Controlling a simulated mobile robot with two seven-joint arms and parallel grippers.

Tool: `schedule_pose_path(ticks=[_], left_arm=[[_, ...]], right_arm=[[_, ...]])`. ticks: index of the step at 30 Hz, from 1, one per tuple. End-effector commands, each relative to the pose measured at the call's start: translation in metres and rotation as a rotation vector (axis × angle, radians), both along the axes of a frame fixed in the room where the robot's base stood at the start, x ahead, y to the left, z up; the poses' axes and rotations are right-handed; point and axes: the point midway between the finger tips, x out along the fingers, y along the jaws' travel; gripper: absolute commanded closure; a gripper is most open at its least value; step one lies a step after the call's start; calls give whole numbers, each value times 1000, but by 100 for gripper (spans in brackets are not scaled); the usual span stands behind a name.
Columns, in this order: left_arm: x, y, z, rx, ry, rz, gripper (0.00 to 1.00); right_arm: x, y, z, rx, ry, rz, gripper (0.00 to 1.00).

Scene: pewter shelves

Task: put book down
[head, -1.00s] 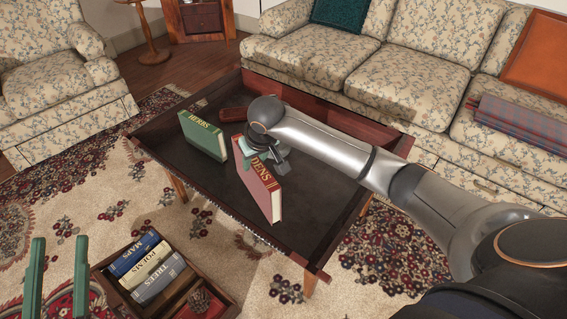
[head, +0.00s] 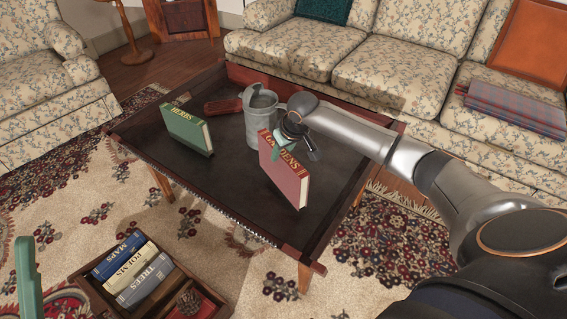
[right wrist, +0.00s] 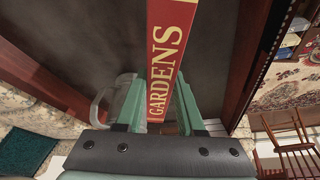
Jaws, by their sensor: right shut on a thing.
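The red book titled GARDENS (head: 284,176) is upright over the right part of the dark coffee table (head: 232,182). My right gripper (head: 284,128) is shut on its upper part. In the right wrist view the book's red spine (right wrist: 166,75) runs between the two green fingers of my right gripper (right wrist: 158,108). I cannot tell whether the book's lower edge touches the table. One green finger of my left gripper (head: 28,280) shows at the lower left; its other finger is not visible.
A green book titled HERBS (head: 188,130) stands at the table's left. A grey metal pitcher (head: 262,125) stands behind the red book, near a red-brown object (head: 222,106). A wooden crate (head: 172,268) with several books is on the rug. The table's front middle is clear.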

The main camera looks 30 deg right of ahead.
Motion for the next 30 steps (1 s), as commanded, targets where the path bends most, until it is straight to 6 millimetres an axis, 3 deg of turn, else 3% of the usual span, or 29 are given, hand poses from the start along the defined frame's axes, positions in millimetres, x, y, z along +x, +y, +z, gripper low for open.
schedule_pose_path(ticks=[7, 20, 21, 28, 30], left_arm=[[1, -1, -17, -15, 13, -14, 50], [1, -3, -14, -13, 17, -21, 50], [1, -3, -15, -13, 17, -21, 50], [1, -2, -15, -11, 15, -19, 50], [1, -2, -15, -11, 14, -19, 50]], right_arm=[[1, -6, -33, -1, -3, 0, 100], [1, -5, -38, 0, -5, -1, 100], [0, -5, -40, -2, 0, -1, 58], [0, -5, -40, -2, 0, -1, 33], [0, -5, -40, -2, 0, -1, 33]])
